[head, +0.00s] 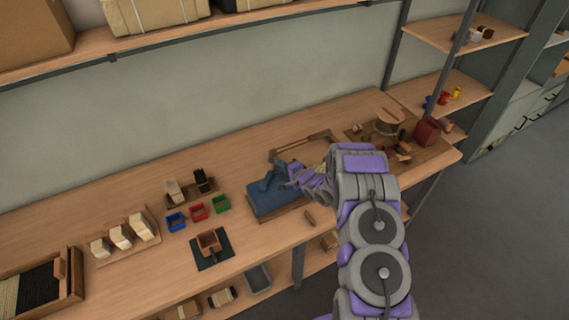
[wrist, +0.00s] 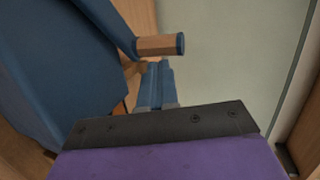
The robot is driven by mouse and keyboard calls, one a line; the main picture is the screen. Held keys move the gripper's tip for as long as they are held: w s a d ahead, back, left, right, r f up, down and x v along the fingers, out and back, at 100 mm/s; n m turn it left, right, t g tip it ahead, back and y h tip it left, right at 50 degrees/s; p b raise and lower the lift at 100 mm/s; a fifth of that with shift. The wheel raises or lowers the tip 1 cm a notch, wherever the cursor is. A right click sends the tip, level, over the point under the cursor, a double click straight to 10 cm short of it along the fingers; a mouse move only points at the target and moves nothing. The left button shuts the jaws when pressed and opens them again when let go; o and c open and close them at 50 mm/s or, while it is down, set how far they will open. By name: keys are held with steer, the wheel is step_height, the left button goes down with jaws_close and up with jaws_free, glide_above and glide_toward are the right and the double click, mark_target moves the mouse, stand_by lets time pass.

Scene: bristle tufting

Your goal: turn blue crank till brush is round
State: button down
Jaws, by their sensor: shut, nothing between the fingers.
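The blue machine (head: 272,200) stands on the bench, left of my arm in the head view. Its large blue body (wrist: 50,70) fills the left of the wrist view. The blue crank arm (wrist: 112,25) ends in a light wooden handle (wrist: 162,45) with a blue end cap. My gripper (wrist: 155,78) is shut and empty, its narrow fingers just below the wooden handle in the picture. I cannot tell whether they touch it. In the head view my gripper (head: 290,176) is small and beside the machine's upper part. I cannot make out the brush.
Blue (head: 175,221), red (head: 199,211) and green (head: 220,204) bins sit left of the machine. A wooden box on a dark mat (head: 212,254) is near the front edge. A round wooden stand (head: 388,122) and red container (head: 427,131) stand right. Bare bench lies at the back left.

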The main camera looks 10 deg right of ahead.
mark_target(273, 165)
steer(key=a+n+g+y, duration=0.1)
steer(key=w+a+n+y+p, duration=0.1)
steer(key=a, duration=0.1)
steer(key=shift+w+a+n+g+p, duration=0.1)
steer(key=shift+a+n+g+p, duration=0.05)
steer(key=shift+n+g+p, duration=0.2)
steer(key=shift+w+a+n+g+y, duration=0.15)
steer(key=shift+a+n+g+y, duration=0.15)
steer(key=shift+y, duration=0.2)
steer(key=shift+w+d, duration=0.25)
steer(key=shift+w+a+p, duration=0.15)
steer(key=shift+p, duration=0.15)
steer(key=a, duration=0.2)
steer(key=w+a, duration=0.1)
steer(key=a, duration=0.1)
steer(key=shift+a, duration=0.25)
steer(key=shift+d, duration=0.15)
steer(key=shift+a, duration=0.5)
